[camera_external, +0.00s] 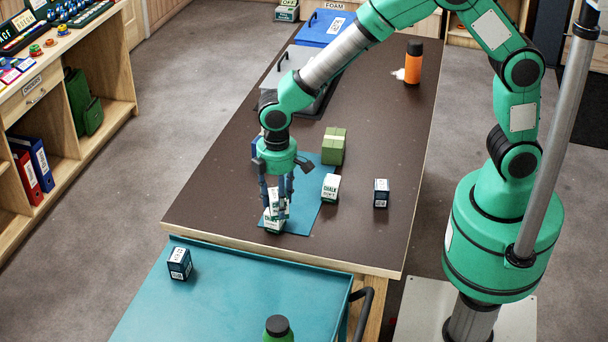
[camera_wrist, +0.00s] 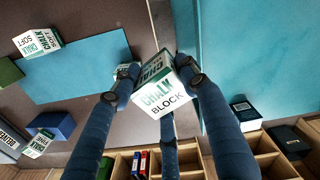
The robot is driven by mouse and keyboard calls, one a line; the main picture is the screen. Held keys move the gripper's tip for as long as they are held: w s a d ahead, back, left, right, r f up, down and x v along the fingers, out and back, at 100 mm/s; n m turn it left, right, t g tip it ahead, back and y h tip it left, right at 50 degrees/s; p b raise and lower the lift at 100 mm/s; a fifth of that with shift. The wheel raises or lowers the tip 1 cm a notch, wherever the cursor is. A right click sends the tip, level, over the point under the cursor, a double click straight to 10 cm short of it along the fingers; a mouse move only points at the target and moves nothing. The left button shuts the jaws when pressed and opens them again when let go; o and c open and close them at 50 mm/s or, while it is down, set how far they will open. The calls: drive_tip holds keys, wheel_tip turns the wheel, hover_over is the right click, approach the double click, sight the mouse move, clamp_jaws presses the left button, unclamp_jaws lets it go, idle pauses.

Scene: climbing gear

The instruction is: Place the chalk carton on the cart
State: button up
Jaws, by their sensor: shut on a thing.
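A white and green chalk carton (camera_wrist: 160,98), with CHALK BLOCK printed on it, is between the fingers of my gripper (camera_wrist: 160,85) in the wrist view. In the external view my gripper (camera_external: 274,203) is shut on this carton, low over the near end of the blue mat. A second white and green carton (camera_external: 271,224) is just below it; I cannot tell whether the two touch. Another chalk carton (camera_external: 330,188) stands at the mat's right edge. The teal cart (camera_external: 230,300) is in front of the table, and its surface also shows at right in the wrist view (camera_wrist: 245,50).
A dark blue box (camera_external: 179,264) stands at the cart's left; the cart's middle is clear. On the table are the blue mat (camera_external: 304,209), a green carton (camera_external: 334,146), a dark blue box (camera_external: 381,193) and an orange bottle (camera_external: 413,63). A green bottle (camera_external: 278,332) shows at the bottom edge.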

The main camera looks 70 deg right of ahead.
drive_tip(key=s+a+n, duration=0.2)
drive_tip(key=s+a, duration=0.1)
drive_tip(key=a, duration=0.6)
drive_tip(key=s+a+n, duration=0.2)
drive_tip(key=a, duration=0.8)
drive_tip(key=f, duration=0.5)
drive_tip(key=shift+s+d, duration=0.1)
drive_tip(key=shift+s, duration=0.15)
drive_tip(key=shift+f, duration=0.15)
drive_tip(key=shift+w, duration=0.1)
drive_tip(key=w+a+b, duration=0.1)
drive_tip(key=w+a, duration=0.2)
drive_tip(key=w, duration=0.1)
drive_tip(key=w+a+f, duration=0.1)
drive_tip(key=w+a, duration=0.2)
drive_tip(key=w, duration=0.1)
drive_tip(key=w+a+b, duration=0.1)
drive_tip(key=w+a, duration=0.2)
drive_tip(key=w, duration=0.2)
drive_tip(key=shift+f+b, duration=0.2)
drive_tip(key=shift+b, duration=0.1)
drive_tip(key=shift+f, duration=0.1)
drive_tip(key=shift+f+b, duration=0.55)
drive_tip(key=shift+f, duration=1.15)
